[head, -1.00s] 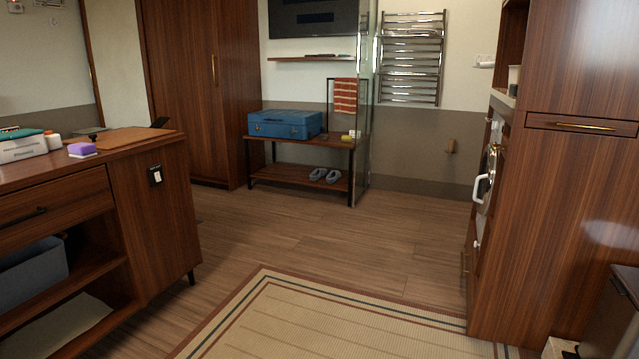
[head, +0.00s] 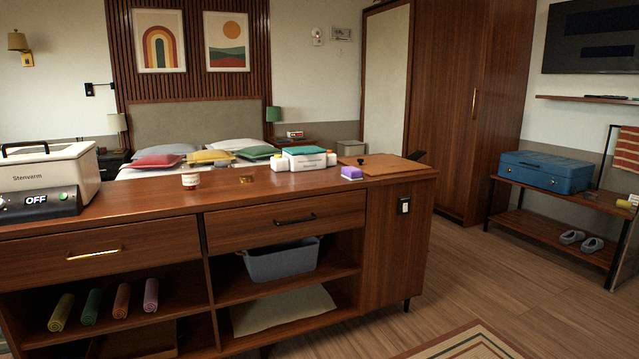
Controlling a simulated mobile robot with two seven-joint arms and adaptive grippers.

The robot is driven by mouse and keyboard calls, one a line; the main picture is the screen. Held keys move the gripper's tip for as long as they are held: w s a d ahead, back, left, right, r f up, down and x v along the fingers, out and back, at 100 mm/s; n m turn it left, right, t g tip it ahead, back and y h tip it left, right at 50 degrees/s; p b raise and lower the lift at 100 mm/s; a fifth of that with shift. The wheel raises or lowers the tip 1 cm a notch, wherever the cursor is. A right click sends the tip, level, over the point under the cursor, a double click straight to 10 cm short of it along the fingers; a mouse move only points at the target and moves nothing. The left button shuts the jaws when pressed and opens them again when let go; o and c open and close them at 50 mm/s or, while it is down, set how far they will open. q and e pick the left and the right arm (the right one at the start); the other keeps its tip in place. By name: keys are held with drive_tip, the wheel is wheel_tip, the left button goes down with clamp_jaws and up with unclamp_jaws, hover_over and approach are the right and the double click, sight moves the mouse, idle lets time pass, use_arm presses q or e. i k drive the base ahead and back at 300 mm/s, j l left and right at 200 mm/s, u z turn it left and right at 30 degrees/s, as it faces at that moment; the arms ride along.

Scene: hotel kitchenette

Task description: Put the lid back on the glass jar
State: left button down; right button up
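I cannot make out a glass jar or its lid in the head view. A small pale tub or cup (head: 190,181) with a dark band of markings stands on the wooden counter (head: 225,190); I cannot tell if it is glass. A small brown item (head: 246,179) lies to its right, too small to identify. Neither of my grippers is in view.
A white appliance (head: 50,175) marked Stenvarm, its display reading OFF, stands at the counter's left. A white box with a teal top (head: 305,158), a purple sponge (head: 352,172) and a brown board (head: 383,167) are to the right. Floor right of the counter is clear.

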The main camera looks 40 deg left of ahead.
sight(190, 170)
drive_tip(key=u, duration=2.05)
